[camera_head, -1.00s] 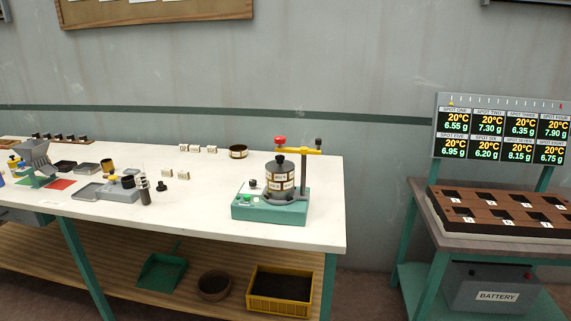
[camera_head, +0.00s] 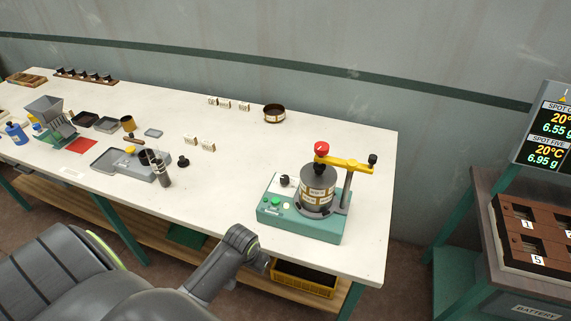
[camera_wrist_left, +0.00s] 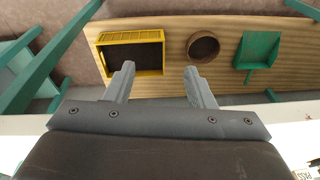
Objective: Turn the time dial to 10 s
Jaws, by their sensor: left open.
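The teal shaker machine (camera_head: 300,226) stands near the right end of the white table in the head view. A small black knob (camera_head: 285,180) on a pale plate sits on its back left, likely the time dial. Its setting is too small to read. My left arm comes in at the bottom of the head view, in front of the table, and its fingers do not show there. In the left wrist view my left gripper (camera_wrist_left: 159,68) is open and empty, fingers pointing over the lower shelf. The dial is out of that view. My right gripper is not in view.
A drum stack (camera_head: 318,184) stands on the machine under a yellow clamp arm (camera_head: 345,163) with a red knob (camera_head: 321,148). A green button (camera_head: 275,201) sits in front. A yellow crate (camera_wrist_left: 133,38), brown bowl (camera_wrist_left: 203,47) and green dustpan (camera_wrist_left: 257,50) lie on the lower shelf.

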